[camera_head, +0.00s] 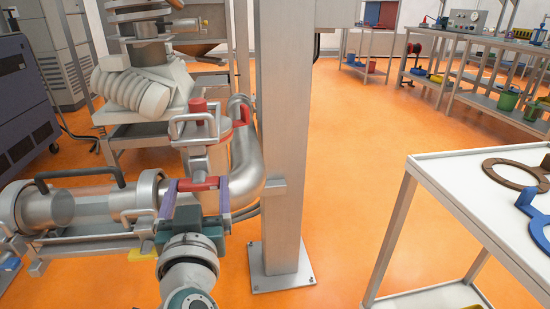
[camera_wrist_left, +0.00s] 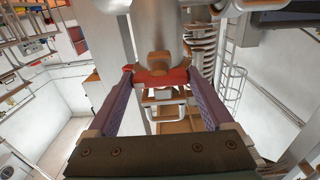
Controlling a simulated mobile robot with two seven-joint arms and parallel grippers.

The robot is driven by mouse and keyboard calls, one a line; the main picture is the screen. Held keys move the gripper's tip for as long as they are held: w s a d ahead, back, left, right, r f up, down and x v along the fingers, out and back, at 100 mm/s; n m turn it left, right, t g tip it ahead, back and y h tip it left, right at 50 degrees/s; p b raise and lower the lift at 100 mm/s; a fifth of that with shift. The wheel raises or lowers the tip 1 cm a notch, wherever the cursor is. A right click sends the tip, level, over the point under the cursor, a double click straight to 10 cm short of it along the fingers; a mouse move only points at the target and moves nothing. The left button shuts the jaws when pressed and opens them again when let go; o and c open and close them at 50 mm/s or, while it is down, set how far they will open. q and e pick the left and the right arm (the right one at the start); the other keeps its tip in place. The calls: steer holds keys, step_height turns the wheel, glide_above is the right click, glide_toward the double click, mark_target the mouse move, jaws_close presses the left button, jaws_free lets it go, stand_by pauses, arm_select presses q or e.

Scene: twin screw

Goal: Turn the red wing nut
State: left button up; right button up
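The red wing nut (camera_head: 198,184) is on the valve at the middle of the pipework in the head view. In the left wrist view the red wing nut (camera_wrist_left: 160,77) lies across the far end of the gripper. My left gripper (camera_head: 198,193) has its two purple fingers wide apart, one near each end of the nut. In the left wrist view the fingertips (camera_wrist_left: 160,74) are at the nut's two ends. I cannot tell whether they touch it. My right gripper is not in view.
A metal post (camera_head: 284,150) stands just right of the valve. A red-topped fitting (camera_head: 198,105) and a bent pipe (camera_head: 247,165) are close behind my gripper. A white-topped cart (camera_head: 455,175) with ring tools is at the right. Orange floor (camera_head: 350,130) is open between post and cart.

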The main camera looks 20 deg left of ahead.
arm_select(q)
steer(key=shift+o, duration=1)
steer(key=p+v, duration=0.2)
steer(key=v, duration=0.8)
